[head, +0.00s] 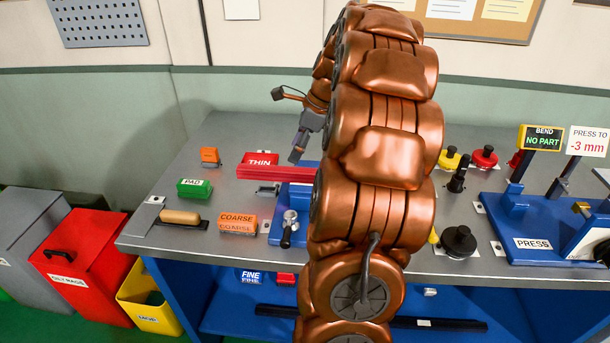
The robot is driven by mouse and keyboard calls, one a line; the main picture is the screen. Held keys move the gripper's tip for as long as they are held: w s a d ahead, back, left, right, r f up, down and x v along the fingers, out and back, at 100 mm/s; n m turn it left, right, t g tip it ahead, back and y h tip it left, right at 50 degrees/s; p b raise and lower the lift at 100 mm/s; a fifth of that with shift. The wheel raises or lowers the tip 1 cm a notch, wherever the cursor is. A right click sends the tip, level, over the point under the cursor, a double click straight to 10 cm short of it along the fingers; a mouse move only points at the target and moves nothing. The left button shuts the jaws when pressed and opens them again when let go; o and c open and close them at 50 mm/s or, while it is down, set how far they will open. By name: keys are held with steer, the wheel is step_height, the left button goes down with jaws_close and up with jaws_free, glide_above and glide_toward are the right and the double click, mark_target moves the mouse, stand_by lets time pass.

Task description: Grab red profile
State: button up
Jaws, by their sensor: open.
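A long red profile (274,173) lies across the workbench, left of my arm. Its right end runs behind or near my arm and is hidden. A red block marked THIN (258,160) sits right behind it. My gripper (295,158) is small in the head view, pointing down above the bench near the right part of the red profile. It is open and holds nothing that I can see. Whether it touches the profile cannot be told from this angle.
A blue fixture (299,196) with a clamp (289,227) stands partly behind my arm. Orange COARSE blocks (237,224), a green PAD block (194,188) and a wooden-handled tool (181,217) lie left. A blue press (497,222) stands right. Red bin (90,262) is beside the bench.

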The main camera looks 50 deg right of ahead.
mark_target(287, 170)
steer(key=shift+p+x, duration=1.3)
steer(key=shift+x, duration=2.45)
steer(key=shift+s, duration=0.1)
steer(key=shift+c, duration=0.3)
jaws_close()
